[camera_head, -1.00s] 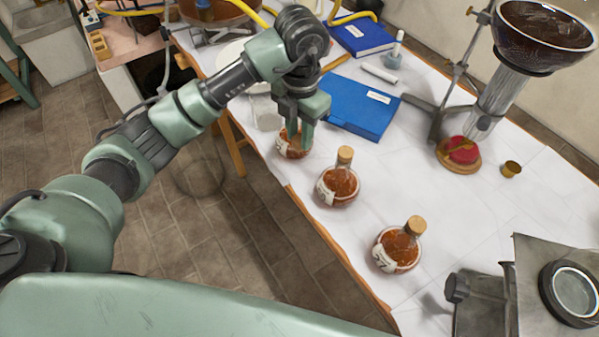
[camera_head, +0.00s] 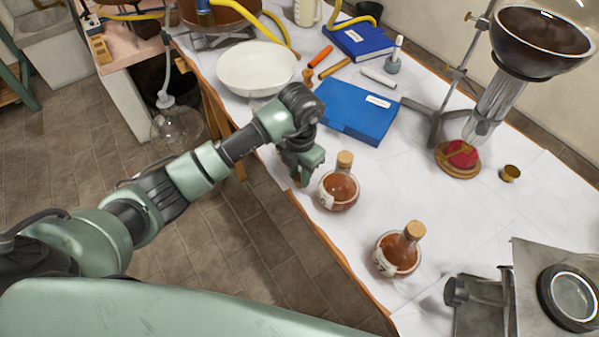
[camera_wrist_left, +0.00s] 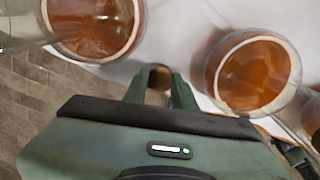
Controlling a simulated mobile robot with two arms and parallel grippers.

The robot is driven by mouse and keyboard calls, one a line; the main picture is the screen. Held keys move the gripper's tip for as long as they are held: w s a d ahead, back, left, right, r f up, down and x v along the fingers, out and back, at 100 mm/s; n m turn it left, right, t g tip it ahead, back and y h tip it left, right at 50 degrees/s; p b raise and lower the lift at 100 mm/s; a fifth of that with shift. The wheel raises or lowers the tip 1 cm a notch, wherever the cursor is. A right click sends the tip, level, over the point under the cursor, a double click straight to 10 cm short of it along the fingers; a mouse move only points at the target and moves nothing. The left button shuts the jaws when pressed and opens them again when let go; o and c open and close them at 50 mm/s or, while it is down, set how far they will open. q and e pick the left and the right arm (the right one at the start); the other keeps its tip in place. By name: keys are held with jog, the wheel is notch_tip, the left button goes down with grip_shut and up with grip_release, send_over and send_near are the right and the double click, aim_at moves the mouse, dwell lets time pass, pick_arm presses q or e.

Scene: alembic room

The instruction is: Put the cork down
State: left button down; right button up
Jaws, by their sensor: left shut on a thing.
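My left gripper (camera_head: 298,182) is by the front edge of the white-covered table, left of a corked round flask (camera_head: 338,190). In the left wrist view its fingers (camera_wrist_left: 160,90) are shut on a small brown cork (camera_wrist_left: 160,77). The cork is hidden in the head view. The wrist view shows one flask of brown liquid (camera_wrist_left: 95,28) at upper left and another (camera_wrist_left: 250,75) at right, both apart from the fingers. A second corked flask (camera_head: 398,254) stands nearer the front right. My right gripper is out of view.
A blue book (camera_head: 355,112) lies behind the gripper. A white bowl (camera_head: 257,70), a small brown object (camera_head: 307,77) and an orange marker (camera_head: 320,56) lie farther back. The table middle is fairly clear.

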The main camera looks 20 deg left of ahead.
pick_arm(q)
jog(key=shift+f, duration=0.15)
jog(key=c, duration=1.1)
grip_release()
jog(key=shift+c, duration=0.2)
